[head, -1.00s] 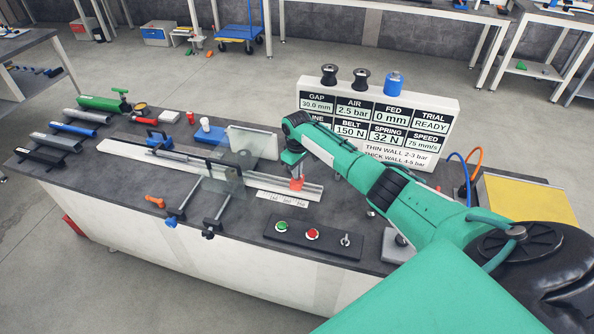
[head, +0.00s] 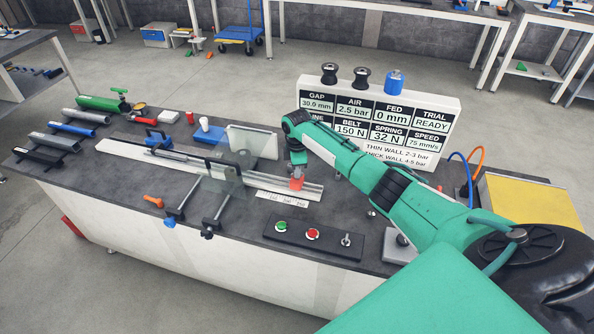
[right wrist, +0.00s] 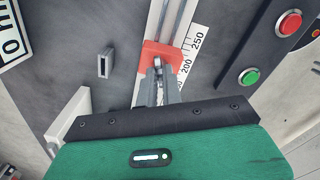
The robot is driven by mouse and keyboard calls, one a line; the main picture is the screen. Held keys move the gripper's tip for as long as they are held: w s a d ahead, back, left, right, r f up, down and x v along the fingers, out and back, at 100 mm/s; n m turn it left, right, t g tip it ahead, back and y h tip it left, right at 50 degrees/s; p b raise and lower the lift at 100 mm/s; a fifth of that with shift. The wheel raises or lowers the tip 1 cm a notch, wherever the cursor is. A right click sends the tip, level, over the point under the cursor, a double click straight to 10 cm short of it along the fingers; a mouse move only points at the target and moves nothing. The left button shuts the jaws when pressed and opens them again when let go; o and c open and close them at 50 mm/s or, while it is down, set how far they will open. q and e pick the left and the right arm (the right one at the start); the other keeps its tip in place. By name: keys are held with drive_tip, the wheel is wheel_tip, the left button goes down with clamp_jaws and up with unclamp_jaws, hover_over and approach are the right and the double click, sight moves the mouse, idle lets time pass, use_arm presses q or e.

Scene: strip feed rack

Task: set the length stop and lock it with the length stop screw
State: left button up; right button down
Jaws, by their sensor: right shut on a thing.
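The length stop is a small orange-red block (head: 296,184) on the pale rail (head: 312,190), near the rail's right end. It also shows in the right wrist view (right wrist: 150,52), beside the printed scale (right wrist: 187,62) near the 200 and 250 marks. My right gripper (head: 297,172) points down at the block from above. In the right wrist view its fingertips (right wrist: 158,66) are shut on a small silver piece on top of the block, which looks like the length stop screw; the fingers partly hide it. My left gripper is in neither current view.
A clear upright panel (head: 220,172) and black clamps stand left of the stop. A black control box (head: 312,240) with green and red buttons lies in front. The white display board (head: 375,120) stands behind; it reads fed 0 mm and trial ready.

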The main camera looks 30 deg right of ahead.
drive_tip(key=shift+n, duration=0.5)
drive_tip(key=c, duration=1.6)
unclamp_jaws()
drive_tip(key=shift+o, duration=0.2)
wheel_tip(320, 180, up, 14)
drive_tip(key=b, duration=0.4)
drive_tip(key=shift+f, duration=0.1)
